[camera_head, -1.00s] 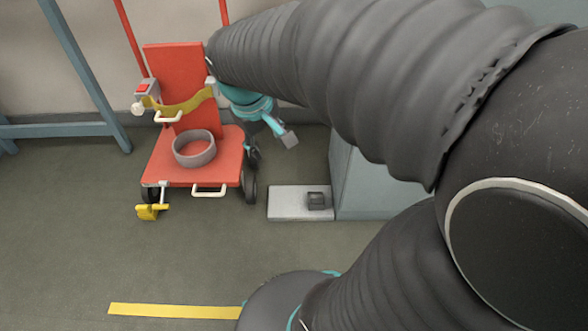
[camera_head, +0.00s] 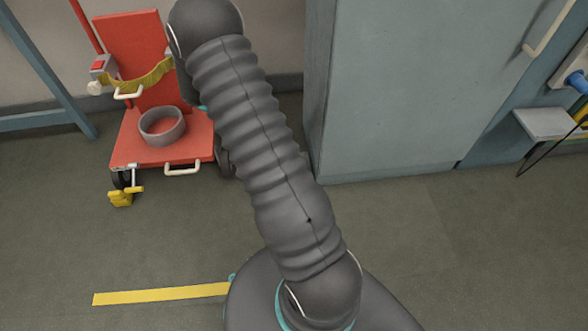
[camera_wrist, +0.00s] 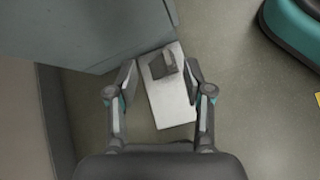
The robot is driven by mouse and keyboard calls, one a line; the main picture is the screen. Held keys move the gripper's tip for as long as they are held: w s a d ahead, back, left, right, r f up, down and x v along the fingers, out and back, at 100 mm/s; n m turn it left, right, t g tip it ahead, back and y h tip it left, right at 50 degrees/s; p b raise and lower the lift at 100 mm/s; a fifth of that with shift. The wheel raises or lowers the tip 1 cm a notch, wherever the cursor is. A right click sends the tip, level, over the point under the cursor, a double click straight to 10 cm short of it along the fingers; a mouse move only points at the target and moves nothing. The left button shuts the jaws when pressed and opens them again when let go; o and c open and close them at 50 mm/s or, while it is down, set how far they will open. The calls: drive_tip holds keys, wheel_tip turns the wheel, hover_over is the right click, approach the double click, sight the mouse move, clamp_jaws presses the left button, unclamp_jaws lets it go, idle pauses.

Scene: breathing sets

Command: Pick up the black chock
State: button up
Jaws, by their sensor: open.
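The chock (camera_wrist: 163,64) is a small dark block with a notched top. It sits on a pale flat plate (camera_wrist: 172,106) on the floor, close to the grey-blue cabinet. My gripper (camera_wrist: 160,75) is open, with one finger on each side of the chock in the wrist view. No contact with the chock shows, and I cannot tell how far above it the fingertips are. In the head view my arm hides the chock, the plate and my gripper.
The grey-blue cabinet (camera_head: 400,90) stands right beside the plate. A red cart (camera_head: 150,148) with a grey ring (camera_head: 162,125) on it stands at the left. A yellow stripe (camera_head: 160,294) marks the floor. Open floor lies in front of the cabinet.

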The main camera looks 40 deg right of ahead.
drive_tip(key=d+f+n+h, duration=0.1)
drive_tip(key=d+f, duration=0.1)
drive_tip(key=f, duration=0.5)
drive_tip(key=s+d+f+n+g+h+b, duration=0.1)
drive_tip(key=d+f+n, duration=0.1)
drive_tip(key=f, duration=0.6)
drive_tip(key=s+d+f+n+g+h, duration=0.1)
drive_tip(key=d+f, duration=0.1)
drive_tip(key=f, duration=0.5)
drive_tip(key=shift+d+f+h, duration=0.25)
drive_tip(key=shift+d+h, duration=0.05)
drive_tip(key=shift+d, duration=0.05)
drive_tip(key=x, duration=0.6)
drive_tip(key=shift+s+d+f+b, duration=0.1)
drive_tip(key=shift+d+f+b, duration=0.1)
drive_tip(key=shift+d+b, duration=0.15)
clamp_jaws()
